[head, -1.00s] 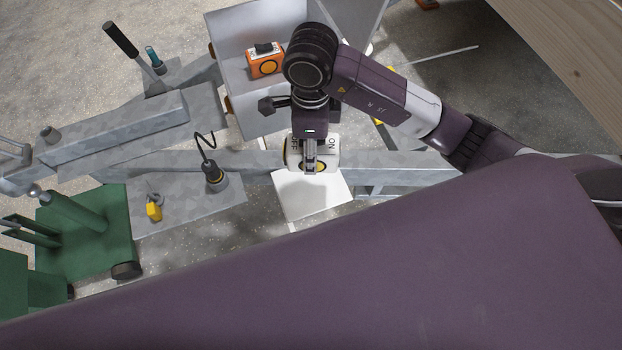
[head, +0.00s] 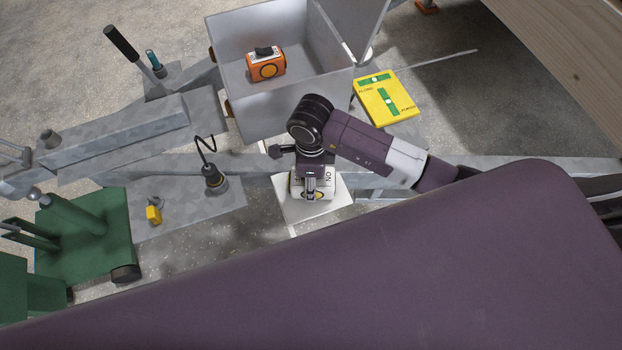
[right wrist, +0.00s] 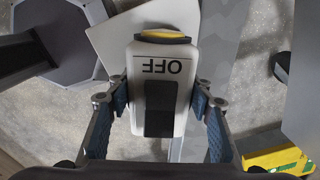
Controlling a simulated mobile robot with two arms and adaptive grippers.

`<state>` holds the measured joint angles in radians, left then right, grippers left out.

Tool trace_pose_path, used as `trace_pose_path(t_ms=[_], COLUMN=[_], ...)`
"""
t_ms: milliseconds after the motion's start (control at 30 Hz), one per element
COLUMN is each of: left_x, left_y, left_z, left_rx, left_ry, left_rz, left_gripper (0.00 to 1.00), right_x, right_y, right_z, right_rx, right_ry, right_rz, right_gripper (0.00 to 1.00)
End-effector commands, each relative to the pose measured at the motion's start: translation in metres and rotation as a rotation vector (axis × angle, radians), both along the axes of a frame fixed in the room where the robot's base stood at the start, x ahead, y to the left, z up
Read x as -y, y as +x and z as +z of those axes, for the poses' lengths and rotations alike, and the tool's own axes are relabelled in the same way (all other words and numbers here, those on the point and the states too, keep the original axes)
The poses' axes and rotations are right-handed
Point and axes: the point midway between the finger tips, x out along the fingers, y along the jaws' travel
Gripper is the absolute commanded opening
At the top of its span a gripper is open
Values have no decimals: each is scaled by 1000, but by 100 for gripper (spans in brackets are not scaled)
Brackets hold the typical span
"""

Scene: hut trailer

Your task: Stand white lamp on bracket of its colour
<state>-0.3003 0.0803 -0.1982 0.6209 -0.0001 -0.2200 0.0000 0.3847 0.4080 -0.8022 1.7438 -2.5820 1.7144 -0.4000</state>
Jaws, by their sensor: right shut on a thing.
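In the right wrist view the lamp (right wrist: 160,68) shows a black switch and the word OFF. My right gripper (head: 310,195) is shut on it, with one finger along each side in the wrist view (right wrist: 162,108). The lamp is over the white bracket (head: 300,214), a flat plate beside the grey beam. The plate (right wrist: 112,38) also shows behind the lamp in the wrist view. I cannot tell whether lamp and plate touch. My left gripper is not in view.
An orange lamp (head: 268,63) sits inside the grey open box (head: 240,100) behind. A yellow box with green levels (head: 372,88) lies to the right. A black lead with a plug (head: 214,178) and a yellow-tagged padlock (head: 153,214) are on the left plate.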

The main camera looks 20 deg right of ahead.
Motion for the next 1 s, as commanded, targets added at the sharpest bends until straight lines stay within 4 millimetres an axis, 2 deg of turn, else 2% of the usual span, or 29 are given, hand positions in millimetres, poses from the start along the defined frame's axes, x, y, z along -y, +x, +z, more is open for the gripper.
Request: trace_pose_path(t_ms=[200,233,400,733,867,1000], left_x=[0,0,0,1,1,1], left_y=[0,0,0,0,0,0], left_z=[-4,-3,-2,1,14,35], left_rx=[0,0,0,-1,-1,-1], left_ry=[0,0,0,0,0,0], left_rz=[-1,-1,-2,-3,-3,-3], left_gripper=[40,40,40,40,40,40], right_x=[0,0,0,0,0,0], right_y=[0,0,0,0,0,1], right_z=[-3,-3,-2,2,17,44], right_rx=[1,0,-1,-1,1,2], right_ry=[0,-1,0,1,1,-1], right_rz=[1,1,0,0,1,0], right_gripper=[16,48,65,65,65,65])
